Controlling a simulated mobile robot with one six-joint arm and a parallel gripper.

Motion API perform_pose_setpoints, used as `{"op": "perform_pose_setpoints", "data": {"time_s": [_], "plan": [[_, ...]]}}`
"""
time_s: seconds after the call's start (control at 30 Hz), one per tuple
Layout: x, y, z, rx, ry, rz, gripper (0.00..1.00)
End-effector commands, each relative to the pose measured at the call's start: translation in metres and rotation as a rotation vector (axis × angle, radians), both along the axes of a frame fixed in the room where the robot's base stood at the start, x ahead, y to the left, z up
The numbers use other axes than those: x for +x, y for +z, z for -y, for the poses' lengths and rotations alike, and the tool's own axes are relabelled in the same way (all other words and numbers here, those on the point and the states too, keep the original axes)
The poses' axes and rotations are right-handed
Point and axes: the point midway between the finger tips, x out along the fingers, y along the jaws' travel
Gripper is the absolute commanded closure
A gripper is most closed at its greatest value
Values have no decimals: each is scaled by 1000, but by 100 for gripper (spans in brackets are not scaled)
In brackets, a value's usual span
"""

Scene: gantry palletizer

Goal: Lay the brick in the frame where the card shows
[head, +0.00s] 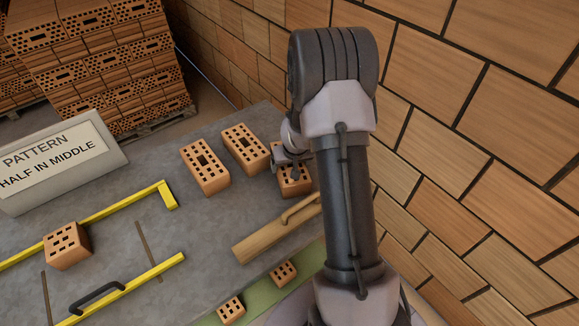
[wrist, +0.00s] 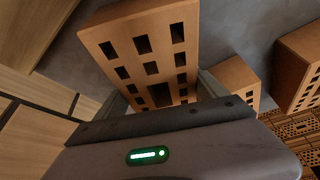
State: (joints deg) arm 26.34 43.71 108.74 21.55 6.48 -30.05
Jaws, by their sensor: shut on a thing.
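A sign card (head: 55,160) at the left reads "PATTERN HALF IN MIDDLE". My gripper (head: 291,158) is shut on an orange holed brick (head: 293,182) at the right of the grey table, partly hidden by my arm. In the wrist view the held brick (wrist: 122,30) sits between the jaws (wrist: 160,98), its holed face showing; I cannot tell whether it touches the table. The yellow-railed frame (head: 125,208) lies left of my gripper. One holed brick (head: 67,246) stands inside it at the left. Thin dark strips (head: 155,250) cross between its rails.
Two full bricks (head: 205,168) (head: 244,148) stand left of my gripper. A wooden tool with a handle (head: 265,240) lies in front. Two small bricks (head: 230,309) (head: 284,272) sit on a green strip (head: 258,297). A brick wall (head: 480,150) rises at the right; stacked pallets (head: 100,65) stand behind.

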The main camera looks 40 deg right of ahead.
Motion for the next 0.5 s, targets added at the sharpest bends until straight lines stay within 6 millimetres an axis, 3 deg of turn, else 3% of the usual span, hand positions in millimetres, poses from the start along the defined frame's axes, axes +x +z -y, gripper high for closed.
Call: {"op": "perform_pose_setpoints", "data": {"time_s": [0.17, 0.2, 0.27, 0.5], "plan": [[1, -2, 0, -1, 0, 3, 91], [0, -3, 0, 0, 0, 0, 12], [0, -2, 0, 0, 0, 0, 1], [0, 0, 0, 0, 0, 0, 0]]}}
